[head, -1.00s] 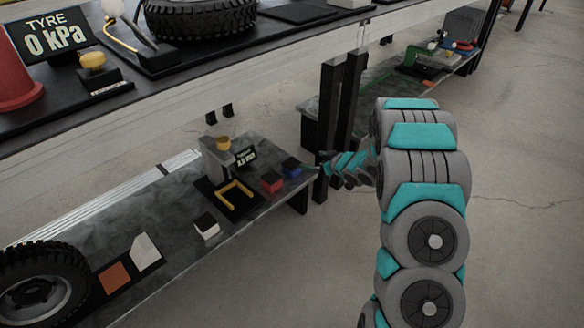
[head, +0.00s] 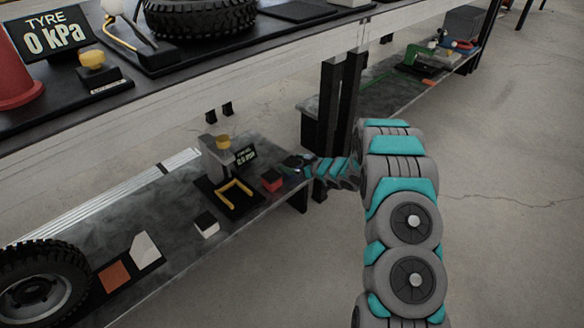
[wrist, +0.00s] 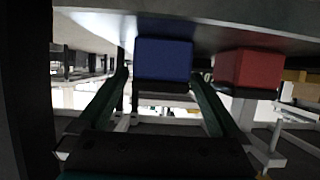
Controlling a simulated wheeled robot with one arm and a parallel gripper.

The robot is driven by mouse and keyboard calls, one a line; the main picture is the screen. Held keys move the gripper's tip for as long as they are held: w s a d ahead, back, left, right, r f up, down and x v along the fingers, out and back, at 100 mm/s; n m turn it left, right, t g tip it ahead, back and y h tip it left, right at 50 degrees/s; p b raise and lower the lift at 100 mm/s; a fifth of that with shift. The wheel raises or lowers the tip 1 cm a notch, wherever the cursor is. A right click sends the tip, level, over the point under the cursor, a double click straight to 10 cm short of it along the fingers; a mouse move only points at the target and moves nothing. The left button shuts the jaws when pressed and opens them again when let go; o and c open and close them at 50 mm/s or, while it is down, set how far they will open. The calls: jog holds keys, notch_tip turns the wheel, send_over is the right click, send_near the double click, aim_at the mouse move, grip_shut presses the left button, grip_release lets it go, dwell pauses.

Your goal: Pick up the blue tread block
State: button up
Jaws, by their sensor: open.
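The blue tread block (wrist: 163,59) shows in the wrist view, upside down against the shelf surface, lined up in the gap between my two fingers. My gripper (wrist: 160,76) is open, with one fingertip near each side of the block. I cannot tell how far the fingertips reach alongside it. In the head view, my gripper (head: 291,163) is at the right end of the lower shelf, and the blue block is hidden by it there.
A red block (head: 271,179) stands close beside; it also shows in the wrist view (wrist: 247,69), just right of my right finger. A white-topped block (head: 206,224) and a black stand with a yellow fork (head: 236,190) are on the lower shelf (head: 120,210). Black posts (head: 345,105) rise behind my arm.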

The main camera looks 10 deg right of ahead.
jog(key=shift+w+a+f, duration=0.2)
jog(key=shift+r, duration=0.1)
jog(key=c, duration=1.5)
